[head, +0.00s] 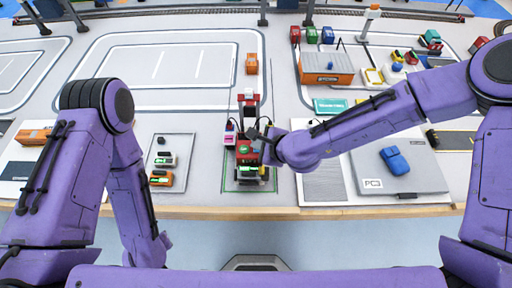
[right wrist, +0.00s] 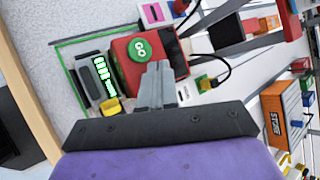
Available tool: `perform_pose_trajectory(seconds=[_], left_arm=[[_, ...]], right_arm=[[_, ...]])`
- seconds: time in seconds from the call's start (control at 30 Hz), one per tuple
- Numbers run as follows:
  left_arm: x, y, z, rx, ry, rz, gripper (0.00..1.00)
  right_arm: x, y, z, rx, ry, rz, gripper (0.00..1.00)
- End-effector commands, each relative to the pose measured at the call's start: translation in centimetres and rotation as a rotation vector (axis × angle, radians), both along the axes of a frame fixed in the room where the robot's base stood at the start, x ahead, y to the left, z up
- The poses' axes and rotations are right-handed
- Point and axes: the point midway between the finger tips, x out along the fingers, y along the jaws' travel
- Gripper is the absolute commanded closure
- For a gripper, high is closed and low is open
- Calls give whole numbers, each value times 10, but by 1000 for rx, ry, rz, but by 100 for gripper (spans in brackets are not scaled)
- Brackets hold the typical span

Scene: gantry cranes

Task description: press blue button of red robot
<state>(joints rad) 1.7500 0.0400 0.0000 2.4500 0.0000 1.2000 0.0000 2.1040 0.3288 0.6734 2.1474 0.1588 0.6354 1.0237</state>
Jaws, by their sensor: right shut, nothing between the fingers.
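The red robot (head: 244,152) stands inside a green outline near the table's front edge. In the right wrist view the red robot (right wrist: 124,50) has a round green GO button (right wrist: 140,50) on top. I cannot make out a blue button on it in either view. A dark unit with a lit green display (right wrist: 104,75) and a yellow part (right wrist: 110,106) sit beside the red body. My right gripper (head: 264,144) is shut and empty at the red robot's right side. Its fingertips (right wrist: 158,70) are over the red body beside the GO button; contact cannot be told. My left gripper is out of view.
A pink block (head: 230,138) stands close behind the red robot on its left. A small mat (head: 171,142) with little vehicles lies to the left. A grey pad (head: 420,175) with a blue car (head: 394,160) lies to the right. An orange store (head: 327,69) stands farther back.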

Motion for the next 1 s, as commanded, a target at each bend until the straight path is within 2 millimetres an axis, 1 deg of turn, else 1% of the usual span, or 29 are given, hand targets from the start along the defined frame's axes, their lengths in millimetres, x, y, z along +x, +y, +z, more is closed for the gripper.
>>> perform_pose_trajectory(seconds=[0.77, 0.9, 1.0], left_arm=[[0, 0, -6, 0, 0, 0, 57], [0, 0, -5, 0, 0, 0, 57], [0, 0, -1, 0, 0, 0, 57]], right_arm=[[0, 0, -9, 1, 0, -1, 100], [0, 0, -8, 1, 0, -1, 100], [0, 0, -3, 1, 0, -1, 100]])
